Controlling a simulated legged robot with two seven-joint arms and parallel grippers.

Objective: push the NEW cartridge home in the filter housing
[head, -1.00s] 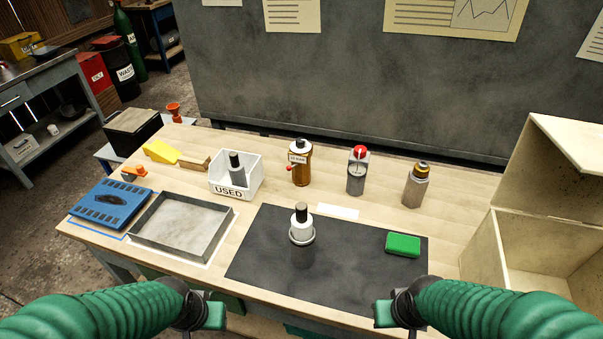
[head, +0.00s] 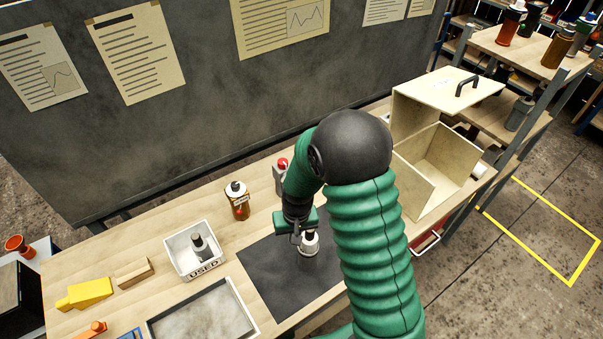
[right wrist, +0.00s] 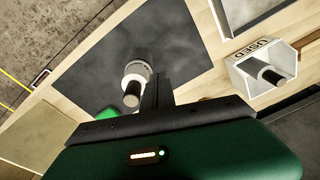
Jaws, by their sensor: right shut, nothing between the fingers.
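The white new cartridge (head: 310,240), with a black top, stands upright in the filter housing on the dark mat. In the right wrist view the black-topped cartridge (right wrist: 133,88) shows above the ring of the grey housing (right wrist: 138,68). How deep it sits cannot be told. My right gripper (head: 297,236) is shut and empty, close beside the cartridge's top in the picture. Its fingers (right wrist: 157,88) point down toward the mat just right of the cartridge in the wrist view. Contact cannot be told. My left gripper is not in view.
A white USED bin (head: 178,262) holds a grey, black-topped cartridge (head: 199,246). A green block (right wrist: 108,113) lies near the housing. An open wooden box (head: 440,165) stands right.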

